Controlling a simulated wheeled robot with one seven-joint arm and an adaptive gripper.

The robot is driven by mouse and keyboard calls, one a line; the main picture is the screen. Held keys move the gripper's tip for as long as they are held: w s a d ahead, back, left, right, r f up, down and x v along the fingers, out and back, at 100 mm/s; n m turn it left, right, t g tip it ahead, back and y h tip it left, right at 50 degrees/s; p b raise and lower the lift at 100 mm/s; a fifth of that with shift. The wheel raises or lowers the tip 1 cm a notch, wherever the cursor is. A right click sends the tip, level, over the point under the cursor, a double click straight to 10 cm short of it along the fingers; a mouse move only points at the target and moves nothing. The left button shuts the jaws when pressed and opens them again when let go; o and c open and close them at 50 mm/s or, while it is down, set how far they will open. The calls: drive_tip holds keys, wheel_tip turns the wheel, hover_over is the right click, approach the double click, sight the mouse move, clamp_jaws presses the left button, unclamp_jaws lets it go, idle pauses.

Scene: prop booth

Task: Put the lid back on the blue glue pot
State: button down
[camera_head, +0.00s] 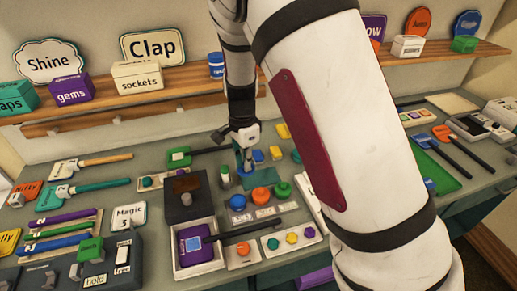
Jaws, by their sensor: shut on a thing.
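A round blue pot (238,202) stands on the bench, left of an orange pot (262,194) and a green pot (282,189), with small labels in front. It looks like the blue glue pot, but its top is too small to read clearly. My gripper (245,150) points down behind and above this row, apart from the blue pot. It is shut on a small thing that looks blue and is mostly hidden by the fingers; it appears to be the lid.
A dark box (186,199) stands left of the pots. An open white tray (203,267) with a purple item lies in front of it. A white strip with coloured knobs (292,238) lies front right. Tools lie left and right. My arm hides part of the bench.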

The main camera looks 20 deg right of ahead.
drive_tip(key=shift+s+a+f+p, duration=0.45)
drive_tip(key=shift+s+a+f, duration=1.55)
drive_tip(key=shift+s+f, duration=0.25)
drive_tip(key=shift+f, duration=0.95)
drive_tip(key=shift+f, duration=0.15)
idle(1.2)
drive_tip(key=c, duration=1.1)
unclamp_jaws()
drive_tip(key=shift+o, duration=0.2)
